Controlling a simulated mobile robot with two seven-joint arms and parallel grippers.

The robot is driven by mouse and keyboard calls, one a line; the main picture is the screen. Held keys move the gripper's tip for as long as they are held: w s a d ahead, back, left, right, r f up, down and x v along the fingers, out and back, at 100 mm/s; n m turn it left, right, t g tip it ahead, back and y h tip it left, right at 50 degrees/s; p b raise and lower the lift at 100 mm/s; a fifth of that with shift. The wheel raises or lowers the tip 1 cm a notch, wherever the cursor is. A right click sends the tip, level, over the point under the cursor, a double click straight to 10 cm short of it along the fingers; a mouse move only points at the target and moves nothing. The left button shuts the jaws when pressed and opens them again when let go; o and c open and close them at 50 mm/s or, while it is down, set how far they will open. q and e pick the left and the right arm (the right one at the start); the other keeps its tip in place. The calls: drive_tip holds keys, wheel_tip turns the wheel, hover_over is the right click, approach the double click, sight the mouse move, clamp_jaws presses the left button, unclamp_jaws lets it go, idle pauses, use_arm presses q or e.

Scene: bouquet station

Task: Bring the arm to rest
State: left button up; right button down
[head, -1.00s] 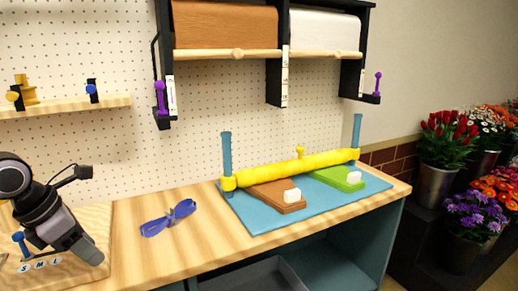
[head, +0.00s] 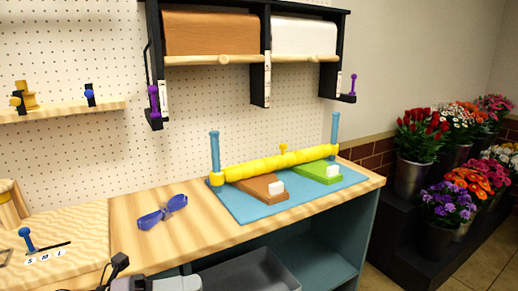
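My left arm's black and grey end shows at the bottom edge of the head view, low in front of the bench, and its gripper (head: 178,284) is cut off by the frame, so its fingers cannot be made out. It appears apart from everything on the bench. My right gripper is out of view. The wooden bench (head: 200,225) carries a blue mat (head: 240,208) with a yellow bar (head: 280,163) across two blue posts. A purple-blue ribbon-like item (head: 162,212) lies on the bench to the left of the mat.
A brown block (head: 257,189) and a green block (head: 318,172) lie on the mat. A wooden board with S, M, L marks and a blue lever (head: 27,241) is at left. A grey tray (head: 245,272) is below the bench. Flower buckets (head: 410,175) stand right.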

use_arm(q)
drive_tip(key=a+f+n+t+y+p, duration=0.1)
drive_tip(key=a+f+n+t+y, duration=0.35)
drive_tip(key=n, duration=0.75)
drive_tip(key=a+f+n+t+y, duration=0.1)
drive_tip(key=f+n+t+y, duration=0.5)
drive_tip(key=n, duration=0.5)
drive_tip(key=s+a+f+n+g+y+p, duration=0.1)
drive_tip(key=s+f+n+g+y, duration=0.3)
drive_tip(key=s+f+n, duration=0.7)
wheel_tip(320, 180, down, 4)
drive_tip(key=s+a+g, duration=0.1)
drive_tip(key=s, duration=0.1)
drive_tip(key=shift+s+a+y, duration=0.15)
drive_tip(key=shift+s+y, duration=0.2)
drive_tip(key=shift+s, duration=0.05)
drive_tip(key=shift+r, duration=0.1)
